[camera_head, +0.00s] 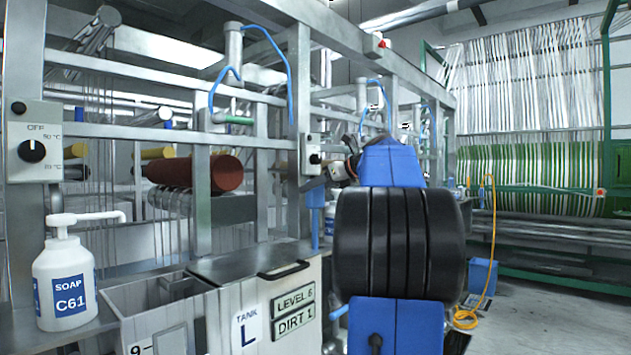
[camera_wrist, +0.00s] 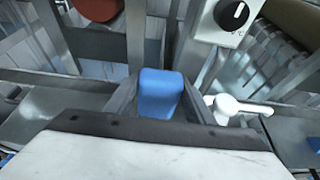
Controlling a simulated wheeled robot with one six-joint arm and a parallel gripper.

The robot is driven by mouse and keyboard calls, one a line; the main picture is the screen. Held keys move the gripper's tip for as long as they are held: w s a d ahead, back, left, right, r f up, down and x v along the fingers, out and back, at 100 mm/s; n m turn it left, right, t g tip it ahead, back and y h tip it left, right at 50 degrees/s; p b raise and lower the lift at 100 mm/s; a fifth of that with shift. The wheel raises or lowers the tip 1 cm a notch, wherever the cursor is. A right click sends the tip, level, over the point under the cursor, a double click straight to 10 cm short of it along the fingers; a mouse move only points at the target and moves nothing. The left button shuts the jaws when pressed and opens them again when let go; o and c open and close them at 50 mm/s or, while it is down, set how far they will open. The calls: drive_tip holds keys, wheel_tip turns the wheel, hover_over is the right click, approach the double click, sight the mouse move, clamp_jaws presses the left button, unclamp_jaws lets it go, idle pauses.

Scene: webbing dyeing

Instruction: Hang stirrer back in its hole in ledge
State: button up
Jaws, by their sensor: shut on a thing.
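My gripper (camera_head: 314,186) is at the end of my outstretched arm, in front of a grey metal upright. In the wrist view my gripper (camera_wrist: 160,85) has its dark fingers on both sides of a blue block, which appears to be the handle of the stirrer (camera_wrist: 160,95). In the head view the blue stirrer (camera_head: 316,222) hangs roughly upright below the fingers. I cannot make out the hole in the ledge.
A white soap bottle (camera_head: 65,285) stands at the left; its pump (camera_wrist: 235,106) shows close right of the gripper. A tank (camera_head: 235,318) with a black-handled lid is in front. A knob box (camera_head: 33,142), metal uprights and a dark red roller (camera_head: 205,172) stand around.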

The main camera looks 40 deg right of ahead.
sight(316, 224)
drive_tip(key=shift+f, duration=5.9)
drive_tip(key=o, duration=1.6)
drive_tip(key=shift+c, duration=0.2)
drive_tip(key=v, duration=1.7)
drive_tip(key=shift+s, duration=0.25)
